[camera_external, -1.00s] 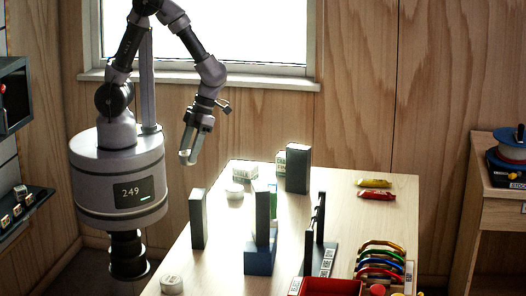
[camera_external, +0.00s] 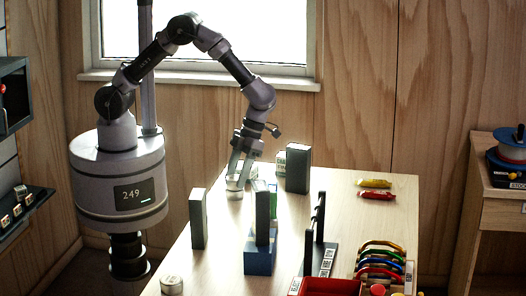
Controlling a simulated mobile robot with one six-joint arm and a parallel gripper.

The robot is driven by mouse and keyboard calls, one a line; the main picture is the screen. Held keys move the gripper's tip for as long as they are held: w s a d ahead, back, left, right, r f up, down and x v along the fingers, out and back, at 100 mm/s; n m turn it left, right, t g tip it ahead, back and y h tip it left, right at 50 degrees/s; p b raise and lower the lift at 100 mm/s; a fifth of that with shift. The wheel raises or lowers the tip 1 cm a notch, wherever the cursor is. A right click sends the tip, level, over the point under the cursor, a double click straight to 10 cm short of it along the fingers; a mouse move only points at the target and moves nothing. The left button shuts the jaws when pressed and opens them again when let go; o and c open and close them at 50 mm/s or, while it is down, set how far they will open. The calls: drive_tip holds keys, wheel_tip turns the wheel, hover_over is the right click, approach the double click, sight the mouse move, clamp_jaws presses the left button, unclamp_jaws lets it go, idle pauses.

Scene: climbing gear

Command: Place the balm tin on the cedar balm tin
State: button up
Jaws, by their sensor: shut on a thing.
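A small round whitish tin (camera_external: 234,194) stands on the table near its far left edge. My gripper (camera_external: 236,180) reaches down over it from above, with its fingers shut at the tin's sides. The tin appears to be still at table height. A second small round whitish tin (camera_external: 171,285) stands at the near left corner of the table, well away from the gripper. Their labels are too small to read, so I cannot tell which is the cedar one.
A dark upright block (camera_external: 197,218) stands between the two tins. More upright blocks, one on a blue base (camera_external: 258,262), stand in the middle. A dark block (camera_external: 298,168) is behind, right of the gripper. Coloured carabiners (camera_external: 380,262) and a red tray (camera_external: 330,287) are at the near right.

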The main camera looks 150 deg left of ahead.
drive_tip(key=shift+f, duration=0.15)
drive_tip(key=o, duration=1.4)
